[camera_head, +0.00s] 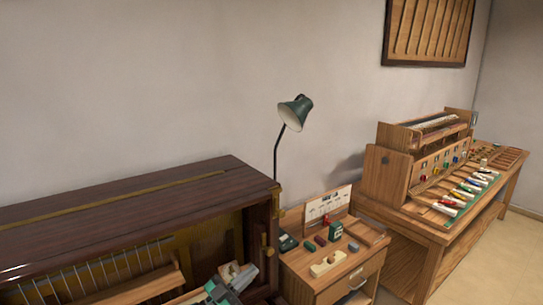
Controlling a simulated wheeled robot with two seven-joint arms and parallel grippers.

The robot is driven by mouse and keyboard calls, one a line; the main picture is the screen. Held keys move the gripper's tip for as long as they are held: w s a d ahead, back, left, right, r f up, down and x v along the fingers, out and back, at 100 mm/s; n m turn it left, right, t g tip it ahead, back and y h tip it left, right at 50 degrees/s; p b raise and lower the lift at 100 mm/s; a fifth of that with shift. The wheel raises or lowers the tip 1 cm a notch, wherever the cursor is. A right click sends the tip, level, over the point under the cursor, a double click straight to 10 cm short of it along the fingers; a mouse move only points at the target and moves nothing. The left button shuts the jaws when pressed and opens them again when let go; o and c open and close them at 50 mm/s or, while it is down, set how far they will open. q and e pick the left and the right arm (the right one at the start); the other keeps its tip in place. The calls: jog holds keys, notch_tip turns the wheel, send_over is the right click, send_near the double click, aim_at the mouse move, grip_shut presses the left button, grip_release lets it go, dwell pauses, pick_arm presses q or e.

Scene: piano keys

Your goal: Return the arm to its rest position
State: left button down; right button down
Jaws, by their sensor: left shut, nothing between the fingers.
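My left gripper (240,276) is low in the head view, in front of the open piano (120,195) and near its right end. It is small and partly cut off by the bottom edge of the picture. Its fingers are shut with nothing visible between them. It is apart from the small cabinet (318,285) on its right. My right gripper does not show.
The piano's dark wooden case fills the lower left, with strings showing inside. A green lamp (295,112) rises behind the cabinet, which bears several small items. A workbench (440,228) with tools stands at the right. Floor (500,265) is clear at the far right.

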pick_arm(q)
jog(key=s+a+f+n+g+y, duration=0.1)
jog(key=s+a+f+n+y, duration=0.35)
jog(key=s+f+y, duration=0.25)
jog(key=s+a+f+n+g+y, duration=0.1)
jog(key=s+a+f+n+y, duration=0.2)
jog(key=s+f+n+y, duration=0.35)
jog(key=s+a+f+g+y, duration=0.2)
jog(key=s+a+g, duration=0.25)
jog(key=s, duration=0.75)
jog(key=s+a+f+g+y, duration=0.25)
jog(key=s+a+g, duration=0.2)
jog(key=s, duration=0.75)
notch_tip(320, 180, down, 30)
jog(key=s+m+g, duration=0.1)
jog(key=s+a+f, duration=0.2)
jog(key=s+f, duration=0.7)
jog(key=f, duration=0.1)
jog(key=s+a+f+g, duration=0.1)
jog(key=s+f, duration=0.9)
jog(key=shift+s+a, duration=0.25)
jog(key=shift+a, duration=0.1)
